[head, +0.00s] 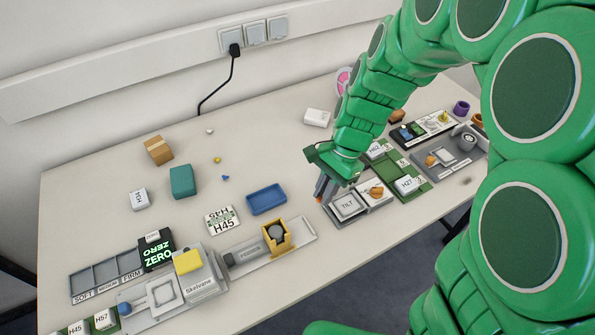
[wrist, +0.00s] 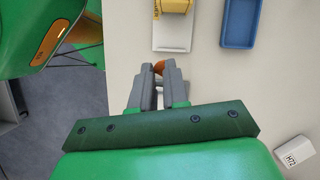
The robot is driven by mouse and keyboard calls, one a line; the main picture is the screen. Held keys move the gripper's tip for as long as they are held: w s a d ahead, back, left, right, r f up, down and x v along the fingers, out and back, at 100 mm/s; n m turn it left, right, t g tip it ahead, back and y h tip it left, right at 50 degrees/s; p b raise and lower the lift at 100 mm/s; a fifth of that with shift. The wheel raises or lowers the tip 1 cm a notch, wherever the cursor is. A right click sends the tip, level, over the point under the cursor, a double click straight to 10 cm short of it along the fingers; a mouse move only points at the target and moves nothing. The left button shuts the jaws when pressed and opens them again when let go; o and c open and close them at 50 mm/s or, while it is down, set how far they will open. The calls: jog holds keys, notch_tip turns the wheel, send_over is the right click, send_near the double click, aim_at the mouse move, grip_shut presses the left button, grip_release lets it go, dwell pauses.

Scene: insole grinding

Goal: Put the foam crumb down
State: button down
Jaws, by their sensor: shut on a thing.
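My gripper (head: 320,190) is above the table near its front edge, left of the TILT plate (head: 348,206). In the wrist view my gripper (wrist: 158,76) is shut on a small orange-brown piece, which I take to be the foam crumb (wrist: 159,67). Only a bit of the crumb shows between the fingertips. The height of the gripper over the surface is hard to tell.
A blue tray (head: 266,199) and a yellow holder (head: 277,236) on a grey base stand left of my gripper. Green and dark plates with small parts lie to its right.

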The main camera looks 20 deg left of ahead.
jog(key=shift+s, duration=0.1)
jog(key=w+a+r+m+t+y, duration=0.15)
jog(key=w+a, duration=0.35)
jog(key=a, duration=0.5)
jog(key=w+a+m+g+h, duration=0.15)
jog(key=w+a, duration=0.25)
jog(key=a, duration=0.7)
jog(key=a+r+m+t+y, duration=0.1)
jog(key=a+r+m+t, duration=0.15)
jog(key=a, duration=0.95)
jog(key=m, duration=0.2)
send_over(156, 142)
jog(key=d, duration=0.2)
jog(key=shift+n, duration=0.25)
jog(key=shift+w+a+f, duration=0.1)
jog(key=shift+f, duration=2.05)
jog(key=shift+w+a+f, duration=0.1)
jog(key=shift+f, duration=2.05)
jog(key=shift+a+f+g, duration=0.15)
jog(key=shift+f+g, duration=0.1)
jog(key=shift+f, duration=0.1)
jog(key=shift+f, duration=1.45)
